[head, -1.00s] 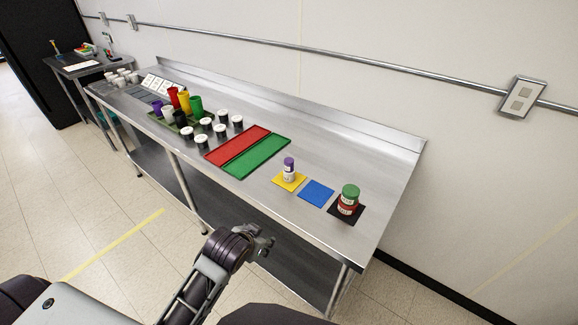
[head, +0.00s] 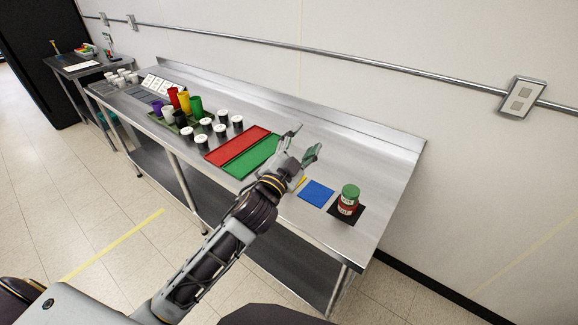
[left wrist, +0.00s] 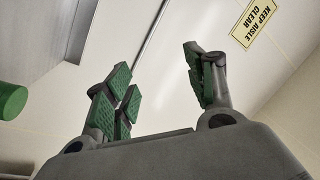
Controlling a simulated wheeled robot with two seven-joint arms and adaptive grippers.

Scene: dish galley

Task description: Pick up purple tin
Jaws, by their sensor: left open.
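The purple-lidded white tin is hidden in both current views; a second ago it stood on the yellow mat (head: 301,183). My left gripper and wrist now cover that spot in the head view. My left gripper (head: 302,143) is open, its fingers spread over the table and pointing toward the wall. In the left wrist view its green-padded fingers (left wrist: 165,90) are apart with nothing seen between them. Whether the tin is touched cannot be told. My right gripper is not in view.
A blue mat (head: 316,194) lies right of the yellow one. A red tin with a green lid (head: 348,200) stands on a black mat (head: 345,217). Red (head: 228,147) and green (head: 243,160) trays, white-lidded jars (head: 201,141) and coloured cups (head: 184,102) stand leftward.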

